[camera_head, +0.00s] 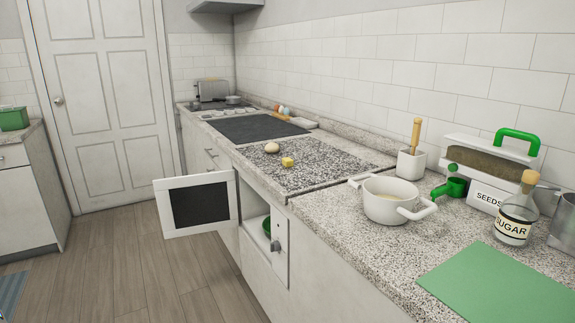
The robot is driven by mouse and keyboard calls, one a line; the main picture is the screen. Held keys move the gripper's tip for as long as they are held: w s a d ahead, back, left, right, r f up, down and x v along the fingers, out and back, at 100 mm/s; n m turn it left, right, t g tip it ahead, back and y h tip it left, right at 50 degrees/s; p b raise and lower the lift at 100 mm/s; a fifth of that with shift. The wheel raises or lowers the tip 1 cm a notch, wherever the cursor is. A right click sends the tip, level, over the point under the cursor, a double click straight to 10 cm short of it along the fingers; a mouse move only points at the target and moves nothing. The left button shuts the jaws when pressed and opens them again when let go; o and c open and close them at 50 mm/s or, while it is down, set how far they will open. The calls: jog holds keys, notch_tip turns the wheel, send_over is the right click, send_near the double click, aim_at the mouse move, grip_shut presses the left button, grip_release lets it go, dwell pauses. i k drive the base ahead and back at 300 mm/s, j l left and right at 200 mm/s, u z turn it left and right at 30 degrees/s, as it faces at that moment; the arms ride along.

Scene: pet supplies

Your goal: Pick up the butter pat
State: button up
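The butter pat looks to be the small yellow block (288,162) on the speckled counter section, near its front edge. A round beige item (272,148), possibly a potato or bread roll, lies just behind and to the left of it, apart from it. Nothing covers the butter. My gripper is not visible in the head view.
A white pot (390,201) stands on the nearer counter, with a utensil holder (411,163), a seeds box (487,193), a sugar bottle (516,220) and a green mat (500,284). An open cabinet door (158,208) juts out below the butter.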

aim_at(286, 162)
jog(key=i+j+z, duration=0.1)
jog(key=i+j, duration=0.2)
jog(key=i+j+z, duration=0.15)
jog(key=i+j, duration=0.15)
jog(key=i+j+z, duration=0.1)
jog(key=i+j, duration=0.15)
jog(key=j, duration=0.25)
jog(key=i+j+z, duration=0.15)
jog(key=j, duration=0.25)
jog(key=i, duration=0.1)
